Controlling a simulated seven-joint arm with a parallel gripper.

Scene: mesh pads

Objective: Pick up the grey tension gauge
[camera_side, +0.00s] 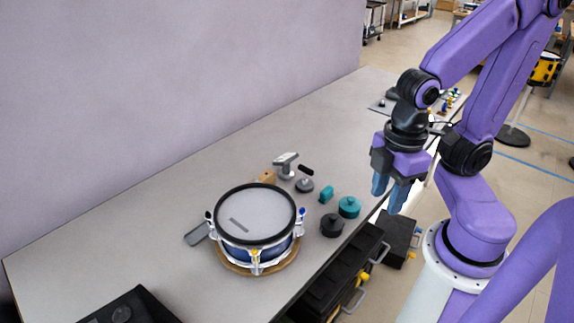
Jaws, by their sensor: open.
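The grey tension gauge (304,186) appears to be the small dark-grey round piece with a knob on top, on the table behind and right of the drum. Similar round pieces, one teal (349,208) and one black (332,226), sit nearer the table's front edge. My gripper (389,194) is open and empty, with blue fingers pointing down. It is to the right of all these pieces, well apart from the grey one, and looks raised near the table's front edge.
A blue drum (255,218) stands left of the gauge. An open black drawer (345,275) is below the edge. The table behind is clear.

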